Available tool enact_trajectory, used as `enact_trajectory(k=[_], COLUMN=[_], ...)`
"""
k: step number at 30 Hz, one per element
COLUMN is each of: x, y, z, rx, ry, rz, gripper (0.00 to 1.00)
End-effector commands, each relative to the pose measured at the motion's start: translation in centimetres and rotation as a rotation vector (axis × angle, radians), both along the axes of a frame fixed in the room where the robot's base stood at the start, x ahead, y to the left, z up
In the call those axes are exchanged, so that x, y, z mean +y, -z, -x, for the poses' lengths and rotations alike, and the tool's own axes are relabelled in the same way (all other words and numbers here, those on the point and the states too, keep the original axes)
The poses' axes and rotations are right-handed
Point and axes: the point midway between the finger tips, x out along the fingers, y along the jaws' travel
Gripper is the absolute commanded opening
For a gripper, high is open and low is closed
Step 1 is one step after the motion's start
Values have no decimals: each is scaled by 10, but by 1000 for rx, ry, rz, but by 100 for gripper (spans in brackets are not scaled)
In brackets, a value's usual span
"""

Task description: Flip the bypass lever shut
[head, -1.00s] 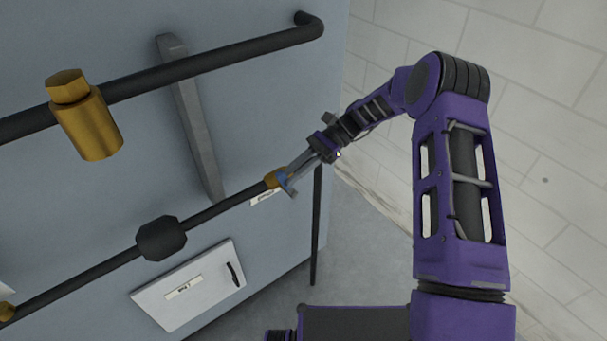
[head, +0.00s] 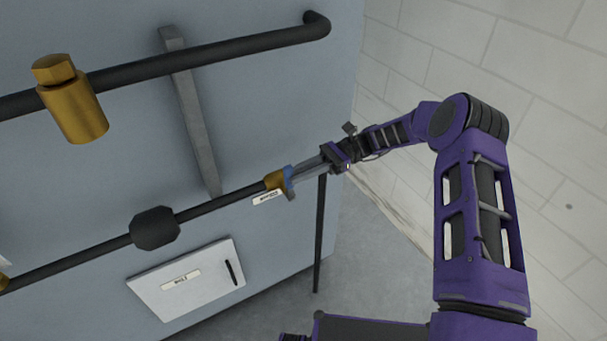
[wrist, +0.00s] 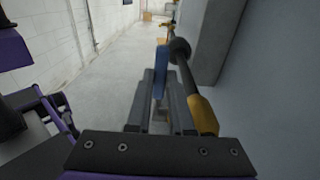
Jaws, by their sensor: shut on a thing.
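The bypass lever (head: 289,181) is a small blue handle on a brass valve (head: 274,180) at the right end of the lower dark pipe. In the wrist view the blue lever (wrist: 160,72) stands up between the fingers, with the brass valve (wrist: 203,114) just to the right. My gripper (head: 296,177) reaches in from the right and is shut on the blue lever. The fingers also show in the wrist view (wrist: 160,90). They hide part of the lever. A small label (head: 267,198) sits just below the valve; its text is too small to read.
The lower pipe (head: 215,203) carries a dark round fitting (head: 155,228). An upper pipe (head: 205,60) with a brass fitting (head: 73,98) crosses the grey-blue cabinet (head: 110,165). A white panel (head: 205,288) is below. A thin dark post (head: 320,235) stands beneath my gripper.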

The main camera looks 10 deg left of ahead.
Motion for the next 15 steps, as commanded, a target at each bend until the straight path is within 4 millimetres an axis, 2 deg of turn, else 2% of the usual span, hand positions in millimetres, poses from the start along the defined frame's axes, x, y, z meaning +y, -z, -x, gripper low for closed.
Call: enact_trajectory(k=[15], x=[5], y=[2], z=[2], rx=[45], ry=[1], rz=[-58], gripper=[0])
